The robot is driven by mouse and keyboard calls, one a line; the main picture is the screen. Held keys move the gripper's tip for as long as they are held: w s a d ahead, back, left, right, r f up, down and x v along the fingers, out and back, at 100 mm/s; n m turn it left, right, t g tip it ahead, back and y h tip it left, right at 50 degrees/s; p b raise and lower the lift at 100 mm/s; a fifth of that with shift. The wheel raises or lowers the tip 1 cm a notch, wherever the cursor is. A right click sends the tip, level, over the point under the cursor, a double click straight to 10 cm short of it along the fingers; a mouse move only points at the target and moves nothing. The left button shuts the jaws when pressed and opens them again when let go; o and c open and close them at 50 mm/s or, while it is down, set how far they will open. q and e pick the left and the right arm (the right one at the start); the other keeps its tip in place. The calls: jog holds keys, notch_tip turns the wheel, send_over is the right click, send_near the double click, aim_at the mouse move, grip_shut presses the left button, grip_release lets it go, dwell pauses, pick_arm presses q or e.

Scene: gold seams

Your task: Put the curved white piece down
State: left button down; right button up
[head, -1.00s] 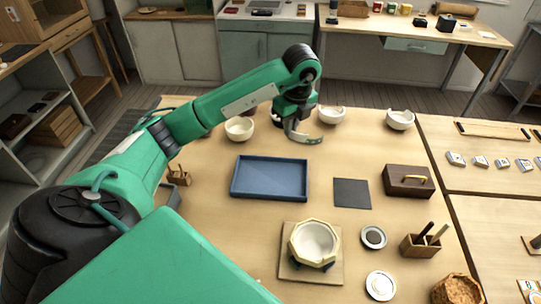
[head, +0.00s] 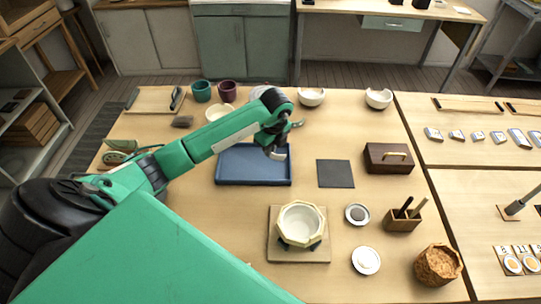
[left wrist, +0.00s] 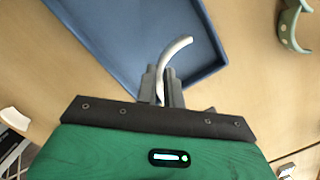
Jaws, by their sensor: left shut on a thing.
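My left gripper (head: 277,146) is shut on the curved white piece (head: 280,154), above the back right part of the blue tray (head: 253,182). In the left wrist view, the curved white piece (left wrist: 174,50) sticks out as a thin arc from between the left gripper's fingertips (left wrist: 161,76). It overlaps the floor and rim of the blue tray (left wrist: 213,66) there. I cannot tell whether it touches the tray. The tray's visible floor is empty. My right gripper is not in view.
A dark square mat (head: 336,173) and a brown box (head: 388,158) lie right of the tray. An octagonal white bowl (head: 301,222) stands on a board in front. Broken white bowls (head: 311,97) (head: 378,98) stand at the back edge. Bare table lies between them.

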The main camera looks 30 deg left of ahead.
aim_at(273, 156)
pick_arm(q)
notch_tip(273, 156, down, 4)
jog(key=shift+f+p, duration=0.2)
jog(key=shift+p, duration=0.2)
jog(key=shift+f, duration=0.1)
jog(key=c, duration=1.5)
grip_release()
jog(key=shift+r, duration=0.55)
jog(key=r+b, duration=0.1)
jog(key=r, duration=0.2)
jog(key=d+r+b, duration=0.1)
jog(key=r, duration=0.3)
jog(key=r+b, duration=0.1)
jog(key=r, duration=0.3)
jog(key=shift+s+d, duration=0.2)
jog(key=shift+s, duration=0.05)
